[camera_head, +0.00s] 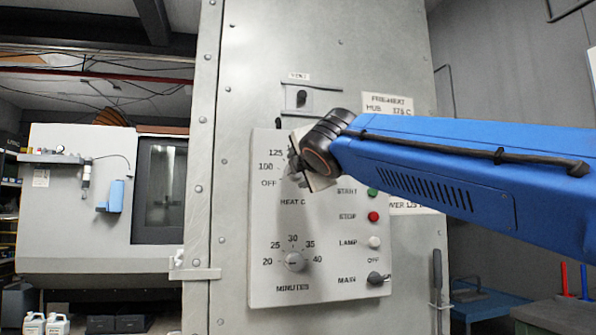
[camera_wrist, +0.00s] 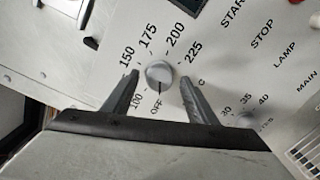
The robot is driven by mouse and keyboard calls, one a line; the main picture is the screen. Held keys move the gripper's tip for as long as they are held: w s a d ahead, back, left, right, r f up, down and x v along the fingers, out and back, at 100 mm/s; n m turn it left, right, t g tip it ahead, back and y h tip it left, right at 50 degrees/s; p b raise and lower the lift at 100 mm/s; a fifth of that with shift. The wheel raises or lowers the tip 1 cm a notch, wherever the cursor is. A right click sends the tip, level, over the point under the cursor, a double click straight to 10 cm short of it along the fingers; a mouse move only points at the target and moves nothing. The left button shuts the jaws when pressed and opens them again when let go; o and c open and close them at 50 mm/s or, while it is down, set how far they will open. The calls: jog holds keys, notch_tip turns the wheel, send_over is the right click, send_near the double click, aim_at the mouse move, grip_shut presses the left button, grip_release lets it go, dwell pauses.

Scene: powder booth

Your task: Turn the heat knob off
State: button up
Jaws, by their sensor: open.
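The heat knob (camera_wrist: 160,74) is round and light grey on the white control panel (camera_head: 262,230). In the wrist view it sits between the two fingertips of my gripper (camera_wrist: 160,80), with a visible gap on each side. My gripper is open, one finger on the left of the knob and one on the right.
Below is the minutes knob (camera_head: 295,261). To the right are a green start button (camera_head: 373,192), a red stop button (camera_head: 374,216), a lamp button (camera_head: 375,242) and a dark main switch (camera_head: 375,278).

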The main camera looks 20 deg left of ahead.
jog(key=v, duration=1.5)
jog(key=shift+s+d, duration=0.15)
jog(key=shift+s, duration=0.2)
jog(key=shift+f, duration=0.1)
jog(key=w+d+f+m+g+h, duration=0.2)
jog(key=d+f+m+h, duration=0.35)
jog(key=d+f, duration=0.95)
jog(key=w+d+f+m+g+h, duration=0.25)
jog(key=d+f+m, duration=0.65)
jog(key=d+f, duration=0.55)
jog(key=s+d+f+m+g, duration=0.2)
jog(key=s+d+f+m, duration=0.2)
jog(key=s+f, duration=0.3)
jog(key=s+d+f+m+g+h, duration=0.1)
jog(key=s+d+f+m, duration=0.4)
jog(key=f, duration=0.8)
jog(key=s+d+f+m+g, duration=0.2)
jog(key=s+d+f+m, duration=0.3)
jog(key=s+f, duration=0.4)
notch_tip(320, 180, down, 2)
jog(key=shift+d+f+g, duration=0.1)
jog(key=shift+d+g, duration=0.25)
jog(key=shift+d, duration=0.5)
